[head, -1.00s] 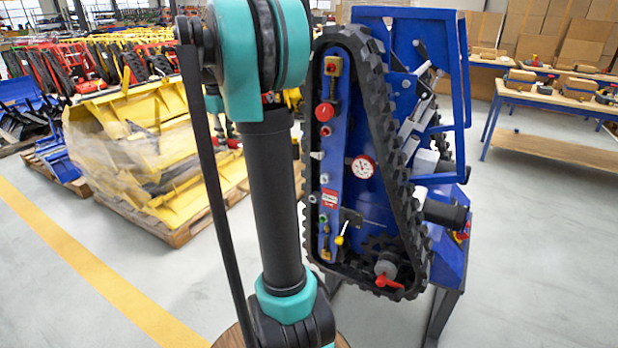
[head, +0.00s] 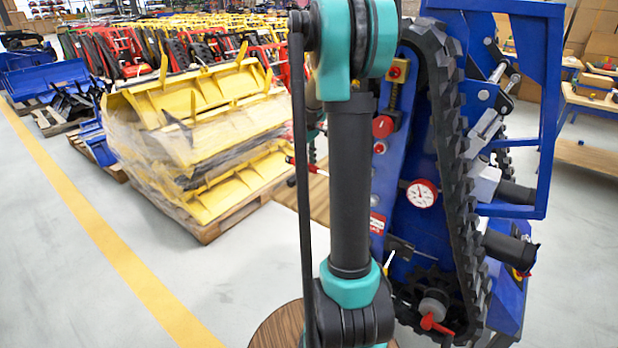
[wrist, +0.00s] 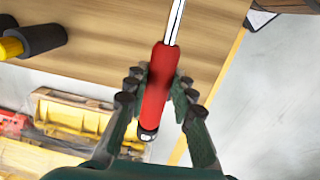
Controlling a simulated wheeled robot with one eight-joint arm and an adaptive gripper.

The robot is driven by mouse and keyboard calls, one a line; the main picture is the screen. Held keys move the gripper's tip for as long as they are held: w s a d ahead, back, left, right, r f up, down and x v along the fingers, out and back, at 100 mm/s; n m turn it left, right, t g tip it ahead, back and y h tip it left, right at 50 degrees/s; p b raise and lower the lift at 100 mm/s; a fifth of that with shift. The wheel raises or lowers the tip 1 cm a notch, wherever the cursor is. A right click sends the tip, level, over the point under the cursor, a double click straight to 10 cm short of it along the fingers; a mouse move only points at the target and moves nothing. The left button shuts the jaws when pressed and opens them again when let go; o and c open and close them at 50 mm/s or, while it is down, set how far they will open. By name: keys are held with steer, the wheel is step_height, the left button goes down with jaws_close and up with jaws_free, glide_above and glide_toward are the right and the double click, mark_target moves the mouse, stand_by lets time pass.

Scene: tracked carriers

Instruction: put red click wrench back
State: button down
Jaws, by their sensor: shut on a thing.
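The red click wrench (wrist: 157,88) shows in the wrist view, with a red handle and a bright metal shaft running up out of the frame. My gripper (wrist: 159,80) is shut on the red handle, one finger on each side. The handle's dark butt end points down between the fingers, and the wrench's head is out of view.
The blue tracked carrier (head: 440,180) stands close on the right; pallets of yellow buckets (head: 200,150) stand left. Floor (head: 80,270) is clear at front left.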

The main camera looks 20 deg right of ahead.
steer(key=shift+f, duration=2.6)
steer(key=c, duration=1.3)
jaws_free()
steer(key=r, duration=0.8)
steer(key=a+r, duration=0.1)
steer(key=r, duration=0.2)
steer(key=shift+s+r, duration=0.3)
steer(key=shift+r, duration=0.1)
steer(key=s+a+f+m+t, duration=0.1)
steer(key=s+a+f+m, duration=0.1)
steer(key=s+f, duration=0.3)
steer(key=s+a+f+m+t, duration=0.1)
steer(key=s+a+f, duration=0.4)
steer(key=s, duration=0.8)
steer(key=s+a+f+m+t, duration=0.1)
steer(key=s+a+f+m, duration=0.2)
steer(key=s, duration=0.6)
steer(key=shift+a+f+m+t+y, duration=0.15)
steer(key=shift+f+m+t, duration=0.05)
steer(key=shift+f, duration=0.25)
steer(key=shift+a+f+m+t+y, duration=0.15)
steer(key=shift+f+m+t, duration=0.05)
steer(key=shift+f, duration=0.25)
